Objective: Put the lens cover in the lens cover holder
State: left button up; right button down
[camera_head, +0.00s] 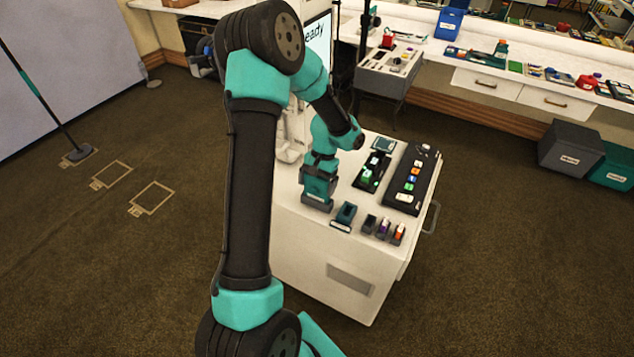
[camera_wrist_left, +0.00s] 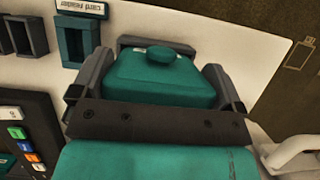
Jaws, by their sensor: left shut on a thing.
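My left gripper (camera_head: 318,186) points down over the near left corner of the white cart top. In the left wrist view its two grey fingers (camera_wrist_left: 158,82) are shut on the sides of a teal lens cover (camera_wrist_left: 150,80) with a round knob. A dark grey rim, which looks like the lens cover holder (camera_wrist_left: 157,42), shows just behind the cover. In the head view the holder (camera_head: 316,203) is a dark labelled block right below the gripper. The fingers hide the contact, so I cannot tell whether the cover is fully seated. My right gripper is not in view.
On the cart (camera_head: 330,255), a teal card reader (camera_head: 345,217) stands beside the holder, with several small dark slots to its right. A black panel with coloured buttons (camera_head: 412,180) lies farther back. A screen (camera_head: 318,45) stands behind.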

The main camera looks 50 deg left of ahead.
pick_arm(q)
jog(key=shift+f, duration=0.25)
jog(key=shift+f, duration=0.35)
jog(key=o, duration=0.6)
jog(key=shift+r, duration=0.1)
jog(key=shift+r, duration=3.35)
